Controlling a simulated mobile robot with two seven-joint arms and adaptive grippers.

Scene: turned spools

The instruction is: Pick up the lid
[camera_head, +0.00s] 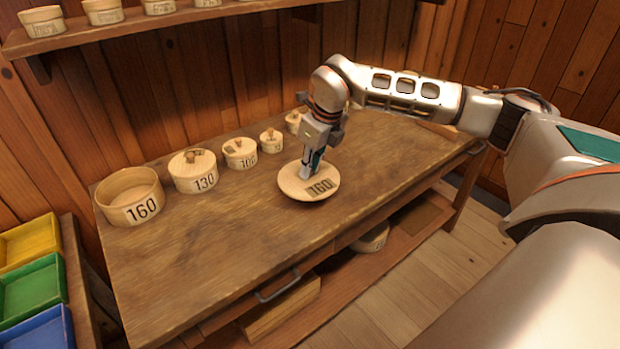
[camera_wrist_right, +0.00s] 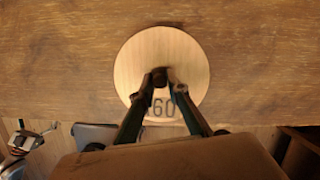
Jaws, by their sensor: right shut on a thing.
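The lid (camera_head: 293,187) is a round pale wooden disc marked 160, over the middle of the workbench (camera_head: 220,265). My right gripper (camera_head: 309,172) points down at its centre and is shut on the lid's dark knob. In the right wrist view my fingers (camera_wrist_right: 160,82) close on the knob at the middle of the lid (camera_wrist_right: 160,50). I cannot tell whether the lid touches the bench or is slightly above it. An open round box (camera_head: 143,212) marked 160 stands at the bench's left end.
Lidded boxes marked 130 (camera_head: 203,183) and 100 (camera_head: 239,162) and smaller ones stand in a row along the back. Yellow, green (camera_head: 34,287) and blue bins are at the left. A wall shelf (camera_head: 130,22) holds more boxes. The bench front is clear.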

